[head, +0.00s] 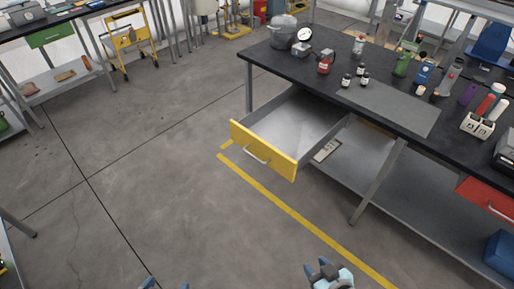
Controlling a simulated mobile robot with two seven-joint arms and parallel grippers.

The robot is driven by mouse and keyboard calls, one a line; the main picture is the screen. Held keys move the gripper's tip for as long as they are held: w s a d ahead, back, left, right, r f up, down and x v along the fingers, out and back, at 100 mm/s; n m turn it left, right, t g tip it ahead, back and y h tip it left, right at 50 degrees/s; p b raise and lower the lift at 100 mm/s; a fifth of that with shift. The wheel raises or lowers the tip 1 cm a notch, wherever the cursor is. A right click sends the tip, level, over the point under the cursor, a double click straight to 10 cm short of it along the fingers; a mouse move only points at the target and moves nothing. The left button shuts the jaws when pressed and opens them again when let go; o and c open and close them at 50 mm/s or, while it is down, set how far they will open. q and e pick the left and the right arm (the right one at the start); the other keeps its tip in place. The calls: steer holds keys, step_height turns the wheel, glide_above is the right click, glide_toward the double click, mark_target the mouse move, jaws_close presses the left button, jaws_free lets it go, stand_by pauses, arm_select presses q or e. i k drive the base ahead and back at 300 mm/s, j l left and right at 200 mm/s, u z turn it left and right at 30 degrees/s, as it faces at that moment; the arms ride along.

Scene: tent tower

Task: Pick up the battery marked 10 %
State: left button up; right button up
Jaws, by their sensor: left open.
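No mark reading 10 % is legible in the head view, so I cannot tell which item is that battery. Three small dark items with pale labels (346,81) stand on the dark workbench (272,55), beside the grey mat; they look like small bottles. My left gripper (166,286) barely shows at the bottom edge, its fingertips apart, over the floor. My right gripper (318,267) is at the bottom, right of centre, also over the floor and away from the bench. The gap between its fingers is unclear.
A yellow-fronted drawer (262,151) is pulled out from the bench and looks empty. A pot (284,32), a round dial (305,35), a red jar (324,66), and a white rack (477,125) stand on the bench. A grey mat (400,106) has clear room. The floor ahead is free.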

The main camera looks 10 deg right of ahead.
mark_target(361, 66)
steer(key=i+l+u, duration=0.2)
steer(key=l+u, duration=0.2)
steer(key=l, duration=0.75)
steer(key=l+u, duration=0.4)
steer(key=l, duration=0.75)
